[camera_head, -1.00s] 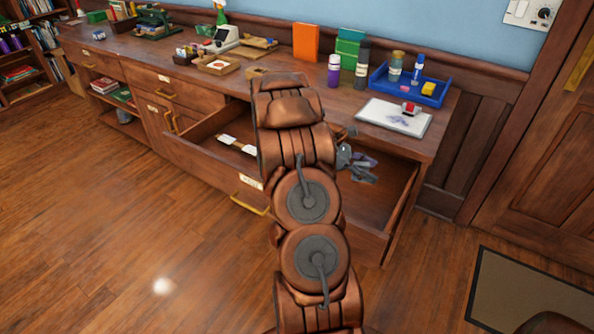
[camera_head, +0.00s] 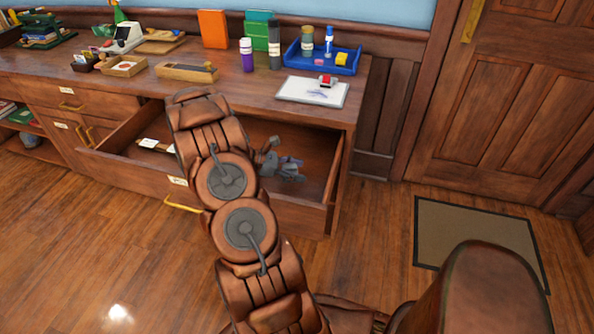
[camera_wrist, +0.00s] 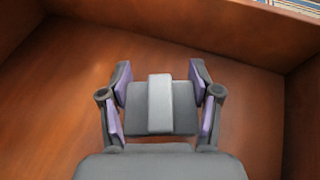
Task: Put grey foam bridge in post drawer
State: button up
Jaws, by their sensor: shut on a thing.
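The drawer (camera_head: 310,198) under the right end of the counter is pulled open, with a small label and a brass handle (camera_head: 183,206) on its front. I cannot read the label. My gripper (camera_head: 288,168) is over or inside the right part of this drawer, partly hidden by my arm in the head view. In the wrist view my gripper (camera_wrist: 160,106) has its purple-padded fingers around the grey foam bridge (camera_wrist: 160,92), a block with a lighter grey middle band. The bare drawer floor (camera_wrist: 65,90) and walls show around it. The gap beneath the bridge cannot be judged.
White cards (camera_head: 155,145) lie in the drawer's left part. Floor in front is clear.

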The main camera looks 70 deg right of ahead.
jog(key=shift+f, duration=0.3)
jog(key=shift+f, duration=0.6)
jog(key=o, duration=0.8)
jog(key=shift+c, duration=0.2)
jog(key=shift+r, duration=0.1)
jog(key=shift+r, duration=0.2)
jog(key=v, duration=1.2)
jog(key=shift+r+b, duration=0.3)
jog(key=shift+b, duration=0.15)
